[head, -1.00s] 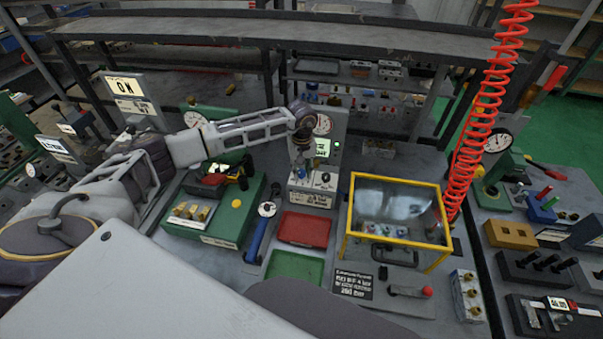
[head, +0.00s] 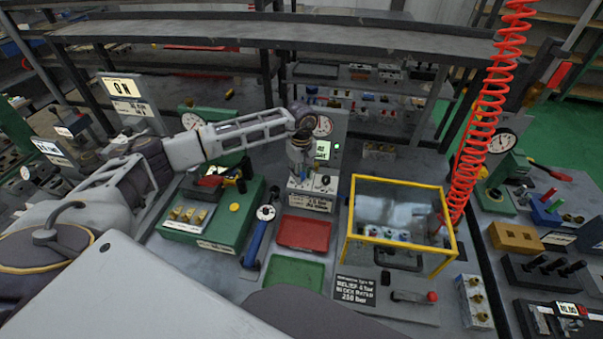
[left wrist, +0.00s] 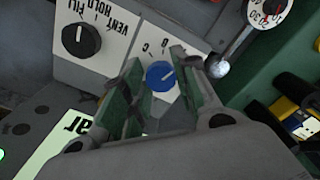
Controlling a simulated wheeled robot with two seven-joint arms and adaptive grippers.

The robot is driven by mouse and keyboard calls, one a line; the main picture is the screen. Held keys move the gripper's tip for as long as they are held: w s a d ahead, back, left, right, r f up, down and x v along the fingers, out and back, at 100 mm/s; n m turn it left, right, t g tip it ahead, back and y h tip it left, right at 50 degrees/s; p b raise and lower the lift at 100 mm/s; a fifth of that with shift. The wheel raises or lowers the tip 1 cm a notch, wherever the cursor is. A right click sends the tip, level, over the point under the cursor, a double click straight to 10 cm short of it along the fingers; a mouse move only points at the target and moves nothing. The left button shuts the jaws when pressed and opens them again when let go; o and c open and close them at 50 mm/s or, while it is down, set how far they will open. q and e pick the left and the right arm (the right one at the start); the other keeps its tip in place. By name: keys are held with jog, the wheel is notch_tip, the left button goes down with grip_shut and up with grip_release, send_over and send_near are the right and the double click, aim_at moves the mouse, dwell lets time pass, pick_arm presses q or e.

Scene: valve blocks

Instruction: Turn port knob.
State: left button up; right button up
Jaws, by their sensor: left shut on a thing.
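A pale valve block with knobs (head: 312,200) stands at the back middle of the bench in the head view. My left gripper (head: 299,172) points down over its sloping top. In the left wrist view, a blue knob (left wrist: 160,76) with a white pointer line sits on a white plate, with letters beside it. The fingers of my left gripper (left wrist: 152,88) stand on either side of this knob and are shut on it. A black knob (left wrist: 81,40) marked VENT, HOLD and FILL is beside it, clear of the fingers. My right gripper is not in view.
A gauge panel (head: 330,125) rises behind the block. A red tray (head: 303,234) and a green tray (head: 294,272) lie in front. A yellow-framed clear box (head: 398,241) stands at right, and a green fixture (head: 225,222) at left. A red coiled hose (head: 487,120) hangs at right.

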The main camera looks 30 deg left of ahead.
aim_at(302, 175)
pick_arm(q)
jog(key=o, duration=1)
jog(key=shift+r, duration=0.1)
notch_tip(302, 175, up, 12)
dwell(1.0)
